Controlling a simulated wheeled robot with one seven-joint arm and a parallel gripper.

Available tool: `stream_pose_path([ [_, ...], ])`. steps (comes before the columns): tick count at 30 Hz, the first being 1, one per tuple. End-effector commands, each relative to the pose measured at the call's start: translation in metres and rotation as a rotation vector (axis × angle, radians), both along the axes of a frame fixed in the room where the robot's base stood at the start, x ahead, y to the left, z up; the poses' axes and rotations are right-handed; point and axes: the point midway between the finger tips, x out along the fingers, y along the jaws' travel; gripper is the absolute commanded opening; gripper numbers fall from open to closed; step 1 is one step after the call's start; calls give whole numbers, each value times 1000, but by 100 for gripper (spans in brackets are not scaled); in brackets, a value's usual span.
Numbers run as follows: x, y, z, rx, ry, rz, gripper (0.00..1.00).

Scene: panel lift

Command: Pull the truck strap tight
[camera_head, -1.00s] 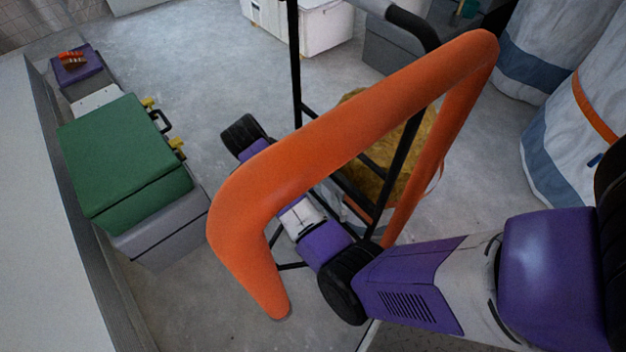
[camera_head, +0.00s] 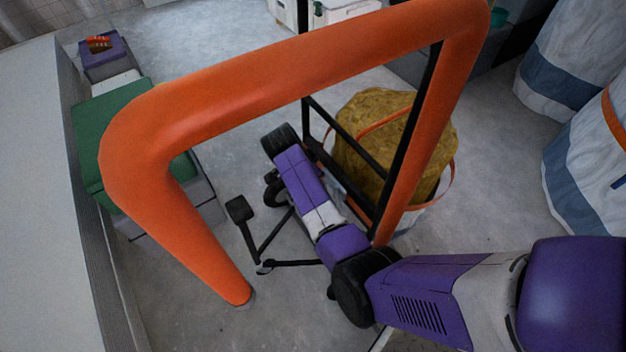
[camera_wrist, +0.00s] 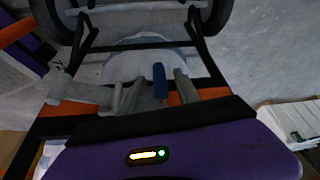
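The truck's black frame (camera_head: 349,140) stands behind the orange tube in the head view, with a tan load (camera_head: 372,110) behind it. An orange strap (camera_head: 390,124) crosses the load. In the wrist view an orange band (camera_wrist: 70,108) shows behind the dark frame bar, beside a pale, baggy shape. My gripper (camera_wrist: 156,94) has two grey fingers set apart, with an upright blue tab (camera_wrist: 160,80) between them. Gaps seem to show on both sides of the tab; contact is unclear. In the head view the fingers are hidden.
A thick orange bent tube (camera_head: 290,68) stands across the front, close to my arm. A green box (camera_head: 92,125) and a purple case (camera_head: 102,57) line the left wall. Large white-blue sacks (camera_head: 575,70) stand at right. Grey floor is clear at left centre.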

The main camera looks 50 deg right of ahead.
Motion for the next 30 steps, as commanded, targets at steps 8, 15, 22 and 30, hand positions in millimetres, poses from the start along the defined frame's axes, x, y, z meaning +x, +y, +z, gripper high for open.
stream_pose_path([
  [8, 0, -1, -1, 0, 0, 0, 39],
  [15, 0, -1, -1, 0, 0, 0, 0],
  [22, 0, -1, -1, 0, 0, 0, 0],
  [30, 0, -1, -1, 0, 1, 0, 0],
])
